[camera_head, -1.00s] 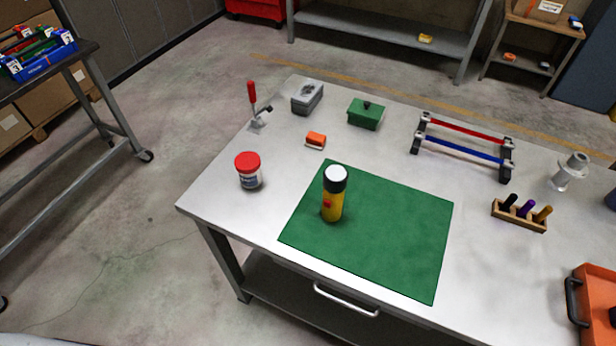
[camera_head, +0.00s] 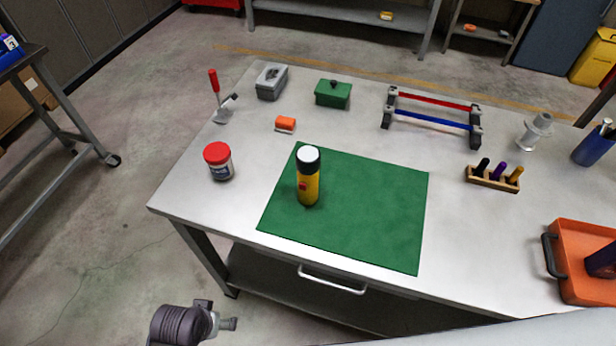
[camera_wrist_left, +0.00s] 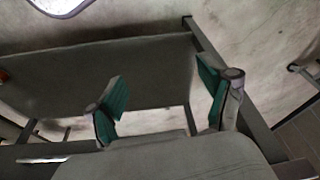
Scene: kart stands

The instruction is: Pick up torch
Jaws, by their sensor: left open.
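The torch (camera_head: 308,180), yellow with a black neck, a white top and a red button, stands upright on the green mat (camera_head: 370,215), near its left side. My left arm shows at the bottom left of the head view, in front of the table's near edge and well below the torch. In the left wrist view my left gripper (camera_wrist_left: 162,92) is open and empty, its two green-padded fingers apart. The torch is not in that view. My right gripper is not in view.
A red-lidded jar (camera_head: 219,162) stands left of the torch. An orange-and-white block (camera_head: 285,124), a green box (camera_head: 333,94) and a red-and-blue bar rack (camera_head: 432,116) stand behind. An orange tray (camera_head: 585,235) is at right. The mat right of the torch is clear.

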